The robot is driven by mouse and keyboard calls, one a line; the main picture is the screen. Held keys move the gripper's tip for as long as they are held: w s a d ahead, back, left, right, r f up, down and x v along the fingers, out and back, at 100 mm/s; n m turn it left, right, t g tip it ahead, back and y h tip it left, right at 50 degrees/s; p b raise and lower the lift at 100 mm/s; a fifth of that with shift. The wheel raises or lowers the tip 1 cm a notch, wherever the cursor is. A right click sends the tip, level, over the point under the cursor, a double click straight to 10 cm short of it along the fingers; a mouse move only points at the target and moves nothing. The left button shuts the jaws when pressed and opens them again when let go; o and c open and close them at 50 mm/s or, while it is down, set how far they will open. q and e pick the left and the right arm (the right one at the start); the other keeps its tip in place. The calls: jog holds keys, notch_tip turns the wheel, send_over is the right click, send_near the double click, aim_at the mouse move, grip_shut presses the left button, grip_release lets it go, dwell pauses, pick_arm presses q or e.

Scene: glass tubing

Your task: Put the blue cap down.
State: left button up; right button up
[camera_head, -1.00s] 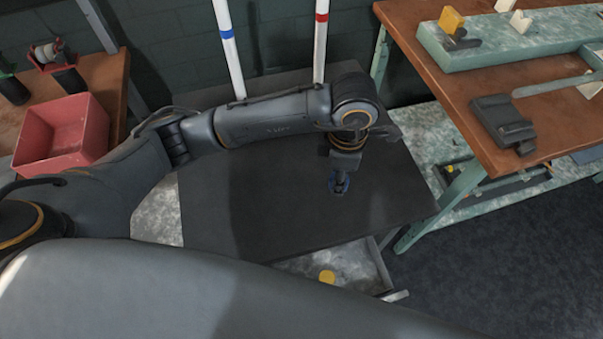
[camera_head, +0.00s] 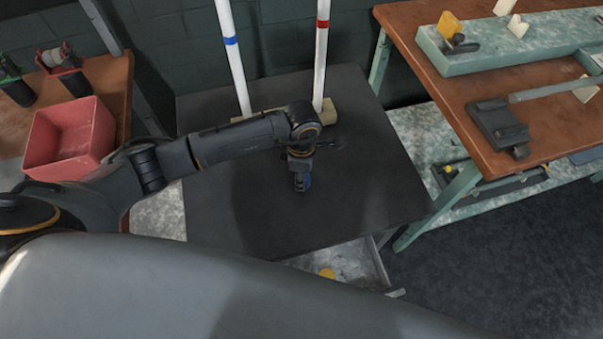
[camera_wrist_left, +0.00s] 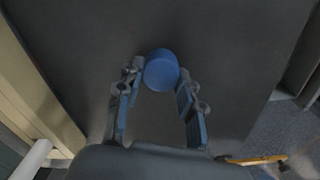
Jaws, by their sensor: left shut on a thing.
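The blue cap (camera_wrist_left: 161,70) is round and sits between the fingertips of my left gripper (camera_wrist_left: 160,85) in the left wrist view. The fingers touch it on both sides and are shut on it. In the head view my left gripper (camera_head: 301,184) points down over the dark table (camera_head: 345,215), near its middle. Bits of blue show at its tips there, but cap and finger pads cannot be told apart. I cannot tell whether the cap touches the table. My right gripper is not in view.
Two white tubes, one with a blue band (camera_head: 231,55) and one with a red band (camera_head: 321,50), stand in a beige block (camera_head: 328,112) behind my left arm. A drawer (camera_head: 350,262) with a yellow disc (camera_head: 327,273) is open in front. The table's right side is clear.

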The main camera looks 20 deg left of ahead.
pick_arm(q)
jog(key=shift+f, duration=0.1)
jog(key=shift+f+b, duration=0.15)
jog(key=shift+b, duration=0.15)
jog(key=o, duration=0.8)
jog(key=shift+o, duration=0.2)
notch_tip(320, 180, up, 13)
jog(key=shift+f, duration=0.2)
jog(key=shift+s+f, duration=0.1)
